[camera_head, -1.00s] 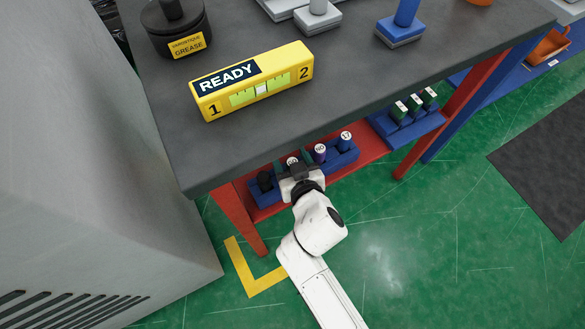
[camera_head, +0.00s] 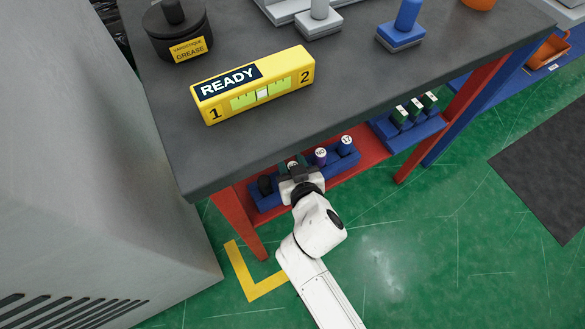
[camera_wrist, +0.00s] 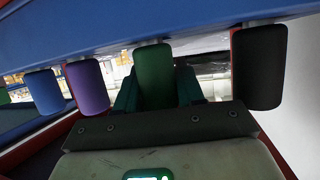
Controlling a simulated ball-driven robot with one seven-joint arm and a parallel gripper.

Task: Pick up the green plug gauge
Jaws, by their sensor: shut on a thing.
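The green plug gauge (camera_wrist: 154,75) stands in a blue rack (camera_wrist: 210,20), between a purple plug (camera_wrist: 88,87) and a black plug (camera_wrist: 258,68) in the wrist view, which shows the scene upside down. My gripper (camera_wrist: 157,98) has its dark fingers on both sides of the green gauge and is shut on it. In the head view my gripper (camera_head: 298,174) reaches over the rack (camera_head: 266,202) under the bench top and hides most of the green gauge. Whether the gauge has risen in its hole cannot be told.
The dark bench top (camera_head: 300,130) overhangs the red shelf (camera_head: 375,165) close above my gripper. A blue plug (camera_head: 346,146) stands in the same rack. A second blue rack (camera_head: 408,130) with several dark green pieces sits to the right.

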